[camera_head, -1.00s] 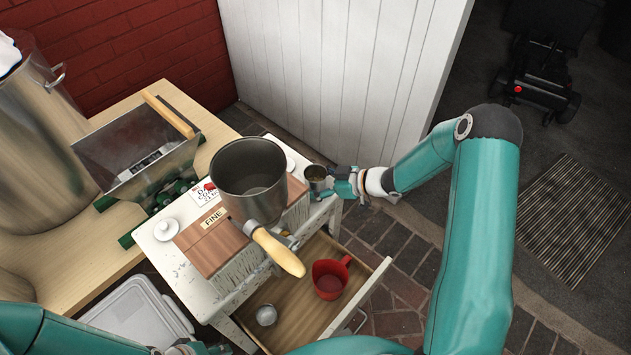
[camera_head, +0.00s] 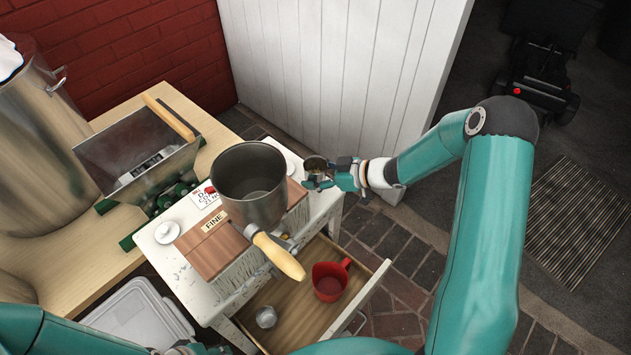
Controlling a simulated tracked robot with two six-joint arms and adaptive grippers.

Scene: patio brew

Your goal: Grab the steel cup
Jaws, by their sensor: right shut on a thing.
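The steel cup (camera_head: 315,163) is at the right back corner of the white cabinet, with something brownish inside. My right gripper (camera_head: 319,181) comes in from the right and is shut on the cup, with its fingers around the cup's lower part. The cup looks upright; whether it touches the cabinet top I cannot tell. My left gripper (camera_head: 186,349) shows only in part at the bottom edge, below the cabinet, and its fingers are not clear.
A large metal pot (camera_head: 249,185) with a wooden handle (camera_head: 279,257) stands on the cabinet (camera_head: 187,268), left of the cup. Below, an open drawer (camera_head: 296,300) holds a red mug (camera_head: 329,282) and a small metal thing (camera_head: 266,317). A white panel wall (camera_head: 330,75) rises behind.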

